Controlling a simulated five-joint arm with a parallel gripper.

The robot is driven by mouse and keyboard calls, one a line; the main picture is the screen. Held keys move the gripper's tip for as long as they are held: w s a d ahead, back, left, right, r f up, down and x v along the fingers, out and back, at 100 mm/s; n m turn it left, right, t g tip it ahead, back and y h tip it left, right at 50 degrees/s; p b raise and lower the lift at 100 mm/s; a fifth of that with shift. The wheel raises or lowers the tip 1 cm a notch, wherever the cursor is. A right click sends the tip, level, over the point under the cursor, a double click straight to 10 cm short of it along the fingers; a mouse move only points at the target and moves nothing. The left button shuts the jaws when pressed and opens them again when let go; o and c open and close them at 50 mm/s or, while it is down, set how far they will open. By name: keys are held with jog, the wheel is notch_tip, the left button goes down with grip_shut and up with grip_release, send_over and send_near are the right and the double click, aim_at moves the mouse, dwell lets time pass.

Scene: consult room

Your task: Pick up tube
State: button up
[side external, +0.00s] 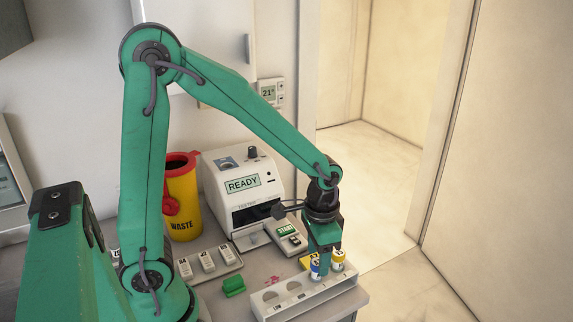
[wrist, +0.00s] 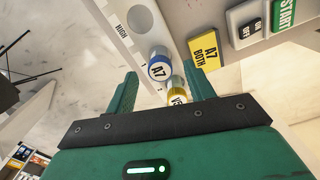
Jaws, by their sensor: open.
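A blue-capped tube (side external: 315,268) stands in the white rack (side external: 290,297); in the wrist view its cap (wrist: 160,68) reads A7. A yellow-capped tube (side external: 338,260) stands beside it, and it also shows in the wrist view (wrist: 177,92), closer to my gripper's palm. My gripper (side external: 324,258) is open and low over the tube end of the rack. In the wrist view, the blue cap lies between the fingertip lines and the yellow cap nearer the right finger. The lower tube bodies are hidden. I cannot tell if a finger touches either tube.
Empty rack holes are left of the tubes. Behind stand a tester (side external: 243,190) reading READY, a START button box (side external: 287,232) and a yellow waste bin (side external: 182,205). A green block (side external: 234,286) lies left of the rack. The counter's edge is close on the right.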

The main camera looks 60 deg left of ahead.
aim_at(317, 263)
jog(key=shift+f, duration=1.65)
jog(key=c, duration=1)
jog(key=shift+r, duration=0.1)
jog(key=shift+r, duration=0.8)
jog(key=r, duration=0.2)
jog(key=shift+s+d+r, duration=0.25)
jog(key=shift+d+r, duration=0.05)
jog(key=shift+r, duration=0.1)
jog(key=s+d+r, duration=0.2)
jog(key=d, duration=0.1)
jog(key=s+d+r, duration=0.4)
jog(key=d, duration=0.1)
jog(key=shift+s+d+r, duration=0.25)
jog(key=shift+s+d, duration=0.05)
jog(key=shift+s, duration=0.1)
